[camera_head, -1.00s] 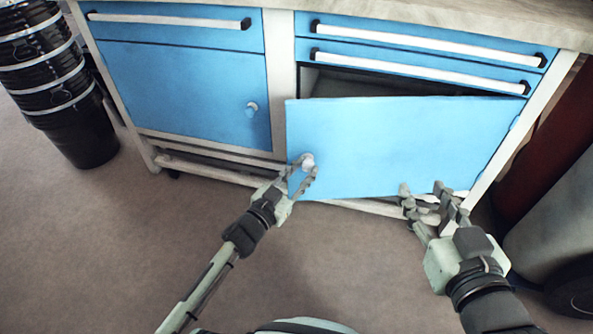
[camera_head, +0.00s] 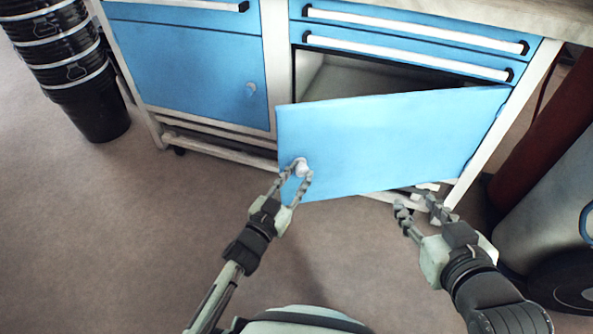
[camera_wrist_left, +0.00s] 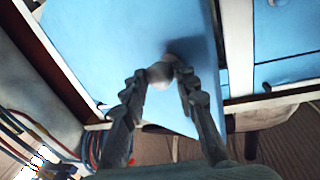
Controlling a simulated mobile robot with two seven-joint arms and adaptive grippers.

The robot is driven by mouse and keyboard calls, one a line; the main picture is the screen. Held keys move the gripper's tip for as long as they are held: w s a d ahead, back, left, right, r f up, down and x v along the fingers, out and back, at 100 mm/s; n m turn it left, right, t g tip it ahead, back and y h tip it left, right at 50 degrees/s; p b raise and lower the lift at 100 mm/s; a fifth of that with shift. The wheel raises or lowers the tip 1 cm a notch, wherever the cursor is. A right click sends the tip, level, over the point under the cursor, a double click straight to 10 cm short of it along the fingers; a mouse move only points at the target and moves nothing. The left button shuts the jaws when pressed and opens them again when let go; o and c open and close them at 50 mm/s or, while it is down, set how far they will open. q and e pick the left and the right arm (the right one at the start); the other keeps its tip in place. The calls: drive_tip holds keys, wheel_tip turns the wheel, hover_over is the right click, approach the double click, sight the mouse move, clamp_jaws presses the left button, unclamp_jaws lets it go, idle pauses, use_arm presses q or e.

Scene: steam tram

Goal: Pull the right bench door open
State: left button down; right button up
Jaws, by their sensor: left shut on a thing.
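The right bench door (camera_head: 385,143) is a blue panel, hinged at its right edge and standing ajar with a dark gap above it. Its pale round knob (camera_head: 300,168) is near its lower left corner. My left gripper (camera_head: 298,178) is shut on the knob, one finger on each side. In the left wrist view the fingers (camera_wrist_left: 162,80) close around the knob, with the door (camera_wrist_left: 125,40) behind. My right gripper (camera_head: 420,205) is below the door's lower right part, its fingers apart with nothing seen between them.
The bench's left door (camera_head: 190,75) is shut. Drawers with white bar handles (camera_head: 410,28) are above the opening. Stacked black buckets (camera_head: 75,70) stand at the left. A grey cylinder (camera_head: 555,180) and a red one (camera_head: 550,135) stand at the right. The floor in front is clear.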

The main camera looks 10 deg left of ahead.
use_arm(q)
drive_tip(key=shift+s+d, duration=0.15)
drive_tip(key=shift+s, duration=0.2)
idle(0.3)
drive_tip(key=c, duration=1.5)
unclamp_jaws()
drive_tip(key=shift+o, duration=0.2)
wheel_tip(320, 180, up, 10)
